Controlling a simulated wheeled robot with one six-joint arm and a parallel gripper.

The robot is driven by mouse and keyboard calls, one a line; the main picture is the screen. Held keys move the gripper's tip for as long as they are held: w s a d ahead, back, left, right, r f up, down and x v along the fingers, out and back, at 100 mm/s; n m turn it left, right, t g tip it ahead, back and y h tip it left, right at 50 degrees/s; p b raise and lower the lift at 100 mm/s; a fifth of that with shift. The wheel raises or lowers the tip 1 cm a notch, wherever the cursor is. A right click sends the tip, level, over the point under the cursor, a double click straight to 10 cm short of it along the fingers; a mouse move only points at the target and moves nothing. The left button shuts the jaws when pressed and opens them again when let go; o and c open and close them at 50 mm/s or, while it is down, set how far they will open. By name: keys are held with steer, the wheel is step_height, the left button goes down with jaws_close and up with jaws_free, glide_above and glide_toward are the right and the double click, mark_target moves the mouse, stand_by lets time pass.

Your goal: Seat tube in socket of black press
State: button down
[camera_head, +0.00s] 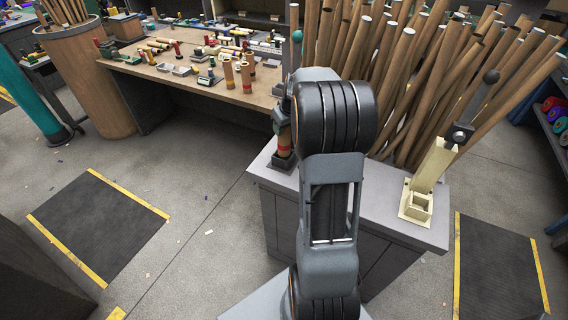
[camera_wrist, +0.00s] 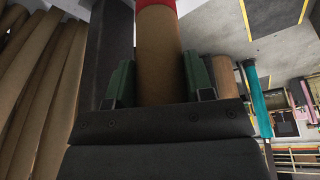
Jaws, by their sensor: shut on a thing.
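The cardboard tube (camera_wrist: 160,60) with a red end band stands between the two green fingers of my gripper (camera_wrist: 158,82) in the wrist view. Both fingers press on its sides. In the head view the tube (camera_head: 284,140) shows in part left of my arm, upright, just above the dark base of the black press (camera_head: 283,163). That press stands at the left end of the grey cabinet. A dark upright beside the tube in the wrist view (camera_wrist: 108,45) looks like its column. My arm hides much of the press and gripper; I cannot tell whether the tube touches the socket.
A cream press (camera_head: 428,170) stands at the right end of the grey cabinet (camera_head: 385,212). Many tall brown rolls (camera_head: 440,70) crowd behind it. A wooden workbench (camera_head: 190,78) with tools and short tubes is at back left. The floor at left is open.

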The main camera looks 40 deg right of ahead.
mark_target(285, 138)
steer(key=shift+f+b, duration=2.1)
steer(key=shift+f, duration=0.5)
stand_by(1.6)
steer(key=shift+c, duration=2.2)
jaws_free()
steer(key=shift+c, duration=0.2)
steer(key=shift+c, duration=0.7)
steer(key=shift+c, duration=0.8)
steer(key=o, duration=0.6)
